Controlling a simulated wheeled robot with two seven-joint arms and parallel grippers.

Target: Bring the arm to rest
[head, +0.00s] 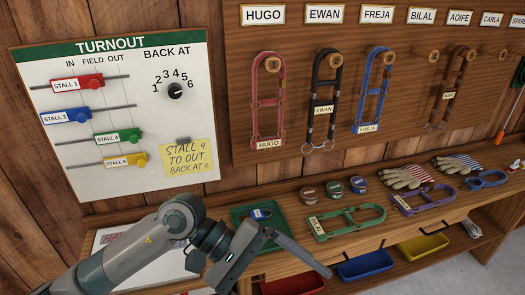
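My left arm comes in from the lower left and bends in front of the bench. Its gripper (312,262) points right and down over the bench's front edge, seen side-on, so its opening is unclear; nothing shows held in it. My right gripper is out of view. The TURNOUT board (110,185) hangs at the left, clear of the arm. Its green STALL 4 slider (118,138) and yellow STALL 6 slider (125,161) sit near their rails' right ends. The red STALL 1 (78,84) and blue STALL 3 (67,117) sliders sit further left. The dial (175,91) is black.
A yellow note (188,158) reads "STALL 4 TO OUT BACK AT 6". A green tray (240,217), several tins (333,186), a green halter (345,222) and gloves (403,177) lie on the bench. Halters (267,100) hang behind. Blue (365,265) and yellow (423,246) bins sit below.

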